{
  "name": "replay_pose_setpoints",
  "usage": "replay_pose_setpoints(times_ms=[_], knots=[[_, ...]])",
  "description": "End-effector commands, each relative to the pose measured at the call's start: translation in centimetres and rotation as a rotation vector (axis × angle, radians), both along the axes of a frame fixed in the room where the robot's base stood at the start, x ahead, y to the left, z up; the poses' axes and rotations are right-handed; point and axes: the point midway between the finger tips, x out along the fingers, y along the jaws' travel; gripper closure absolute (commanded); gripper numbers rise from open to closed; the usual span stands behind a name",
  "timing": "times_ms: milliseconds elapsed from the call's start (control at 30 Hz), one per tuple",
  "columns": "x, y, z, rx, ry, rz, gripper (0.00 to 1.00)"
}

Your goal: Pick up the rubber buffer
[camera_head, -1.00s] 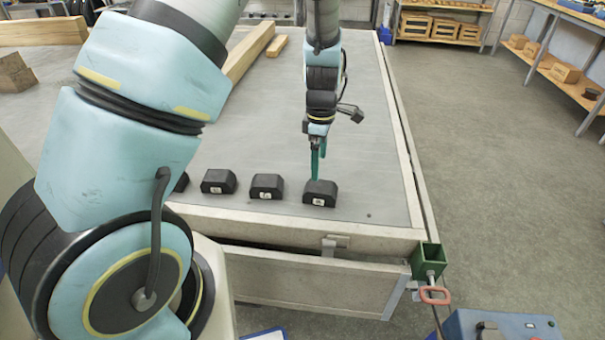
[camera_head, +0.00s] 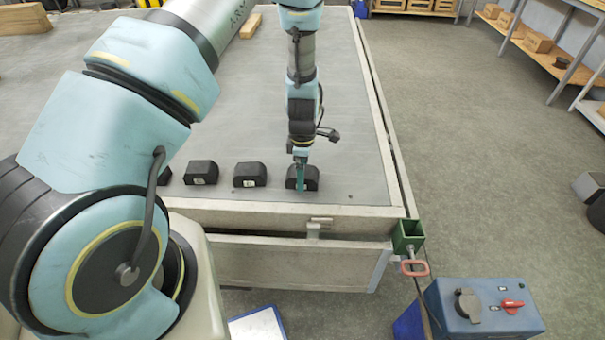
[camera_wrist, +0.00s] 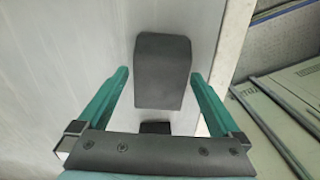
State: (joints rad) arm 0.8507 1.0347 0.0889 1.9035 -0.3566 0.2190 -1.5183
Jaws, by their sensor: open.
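Several black rubber buffers with small white labels stand in a row near the front edge of the grey trailer bed (camera_head: 350,180). My gripper (camera_head: 300,182) is at the rightmost rubber buffer (camera_head: 313,178), with its green fingers pointing down and overlapping the buffer in the head view. In the wrist view the open green fingers of my gripper (camera_wrist: 160,95) lie on either side of a dark buffer (camera_wrist: 162,75), with a gap at each side. Part of another dark thing (camera_wrist: 155,127) shows just above the gripper's crossbar.
Two more buffers, the middle one (camera_head: 250,174) and one further left (camera_head: 201,172), stand to the left of my gripper. A green bracket (camera_head: 408,235) sits at the trailer's corner. A blue box (camera_head: 483,308) stands at lower right. The bed behind the buffers is mostly clear.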

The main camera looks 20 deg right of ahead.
Motion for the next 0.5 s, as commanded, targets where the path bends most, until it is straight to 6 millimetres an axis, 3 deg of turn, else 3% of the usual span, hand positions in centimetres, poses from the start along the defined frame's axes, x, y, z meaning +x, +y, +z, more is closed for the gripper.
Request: replay_pose_setpoints(times_ms=[333,500], knots=[[0.01,-0.03,-0.86,-0.001,0.000,0.000,0.00],[0.00,-0.01,-0.84,-0.001,0.000,0.000,0.17]])
